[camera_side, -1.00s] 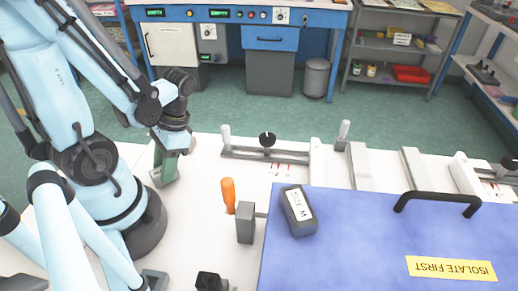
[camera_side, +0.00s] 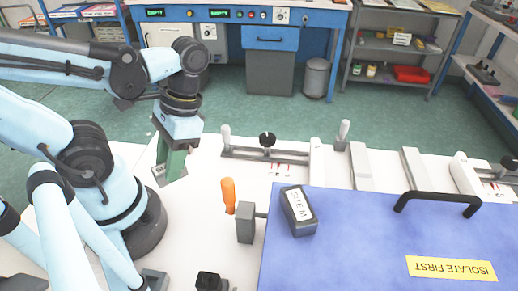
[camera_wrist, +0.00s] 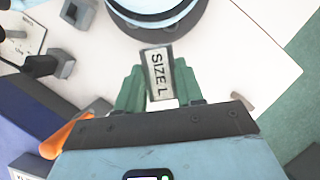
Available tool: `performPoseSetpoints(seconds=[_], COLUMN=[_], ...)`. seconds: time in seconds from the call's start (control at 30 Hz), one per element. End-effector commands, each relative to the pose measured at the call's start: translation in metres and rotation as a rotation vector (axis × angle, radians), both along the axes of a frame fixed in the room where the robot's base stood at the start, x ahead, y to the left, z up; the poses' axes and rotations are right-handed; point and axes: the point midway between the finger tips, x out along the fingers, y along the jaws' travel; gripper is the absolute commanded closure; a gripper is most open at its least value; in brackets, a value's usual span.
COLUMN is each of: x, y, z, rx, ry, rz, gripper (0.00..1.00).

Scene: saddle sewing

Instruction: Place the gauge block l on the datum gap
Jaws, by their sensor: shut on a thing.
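The gauge block marked SIZE L (camera_wrist: 160,72) is a dark grey block with a white label, held between the green fingers in the wrist view. My gripper (camera_side: 170,170) is shut on it, at the left part of the white table in the side view. Only a small grey part of the block (camera_side: 159,172) shows there. I cannot tell whether the block touches the table. A grey rail fixture with a black knob (camera_side: 267,140) stands to the right of my gripper. I cannot tell which opening is the datum gap.
A SIZE M block (camera_side: 299,212) lies on a blue panel (camera_side: 370,240) with a black handle (camera_side: 438,199). An orange-handled tool (camera_side: 228,195) stands beside a grey block (camera_side: 245,229). White table is bare between my gripper and the rail fixture.

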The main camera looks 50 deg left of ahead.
Motion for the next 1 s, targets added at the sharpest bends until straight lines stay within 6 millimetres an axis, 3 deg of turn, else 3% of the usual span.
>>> performPoseSetpoints(seconds=[0.3,0.53,0.77,1.0], x=[0.0,0.007,0.04,0.084], y=[-0.031,-0.033,-0.01,0.036], z=[0.019,0.023,0.024,0.022], rx=[0.0,0.001,0.001,0.002], ry=[0.0,0.001,0.001,0.001], rz=[-0.003,-0.027,-0.182,-0.436], gripper=[1.0,1.0,1.0,1.0])
